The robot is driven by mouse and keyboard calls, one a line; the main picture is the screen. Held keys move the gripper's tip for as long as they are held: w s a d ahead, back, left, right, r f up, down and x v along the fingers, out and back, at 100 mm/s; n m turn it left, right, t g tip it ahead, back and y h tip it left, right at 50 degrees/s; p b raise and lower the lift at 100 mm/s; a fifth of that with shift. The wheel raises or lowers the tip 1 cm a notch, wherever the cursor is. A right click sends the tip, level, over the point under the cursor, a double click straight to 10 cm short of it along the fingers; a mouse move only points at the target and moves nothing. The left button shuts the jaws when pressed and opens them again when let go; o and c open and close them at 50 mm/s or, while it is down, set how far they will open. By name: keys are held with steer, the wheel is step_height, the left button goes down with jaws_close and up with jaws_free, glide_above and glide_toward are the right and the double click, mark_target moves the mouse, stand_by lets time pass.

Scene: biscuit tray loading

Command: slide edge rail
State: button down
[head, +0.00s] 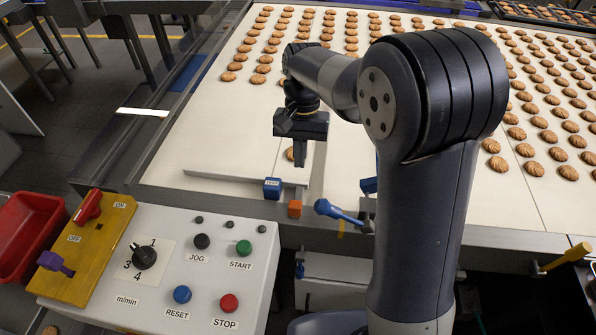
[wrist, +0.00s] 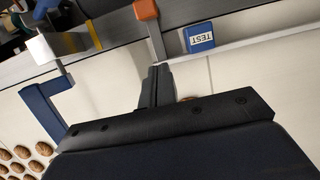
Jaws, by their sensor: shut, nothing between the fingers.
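The edge rail (head: 225,177) is a pale, thin bar lying across the near part of the cream belt, and it also shows in the wrist view (wrist: 268,42). An orange knob (head: 295,209) on a grey stem stands at its right end near the belt edge; the knob shows in the wrist view (wrist: 146,10) too. A blue block marked TEST (head: 272,188) sits against the rail's near side. My gripper (head: 300,165) points down, shut and empty, above the belt near the rail's right end. In the wrist view its fingertips (wrist: 160,70) lie beside the stem; contact cannot be told.
A biscuit (head: 290,154) is partly hidden behind my fingers. Rows of biscuits cover the far and right belt. A blue-handled lever (head: 338,212) stands right of the knob. A control panel (head: 160,250) with several buttons is in front, and a red bin (head: 30,225) at left.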

mark_target(295, 204)
steer(key=v, duration=0.2)
steer(key=shift+w+r, duration=0.15)
steer(key=shift+r, duration=0.2)
steer(key=c, duration=2.1)
jaws_free()
steer(key=shift+r, duration=0.35)
steer(key=shift+c, duration=0.2)
steer(key=shift+o, duration=0.8)
steer(key=shift+b, duration=0.35)
steer(key=shift+o, duration=0.7)
steer(key=shift+f+b, duration=0.15)
steer(key=shift+b, duration=0.45)
steer(key=o, duration=0.6)
steer(key=s+b, duration=0.1)
steer(key=b, duration=0.1)
steer(key=s+b, duration=0.1)
steer(key=b, duration=0.2)
steer(key=s+f+g+b, duration=0.1)
steer(key=b, duration=0.2)
steer(key=shift+s+a, duration=0.2)
steer(key=shift+a, duration=0.1)
steer(key=shift+o, duration=0.6)
steer(key=shift+s+r+g+b, duration=0.35)
steer(key=shift+s+b, duration=0.4)
steer(key=shift+b, duration=0.25)
steer(key=b+x, duration=0.2)
steer(key=x, duration=0.8)
steer(key=shift+s+f, duration=0.2)
steer(key=shift+f, duration=0.05)
steer(key=shift+c, duration=0.3)
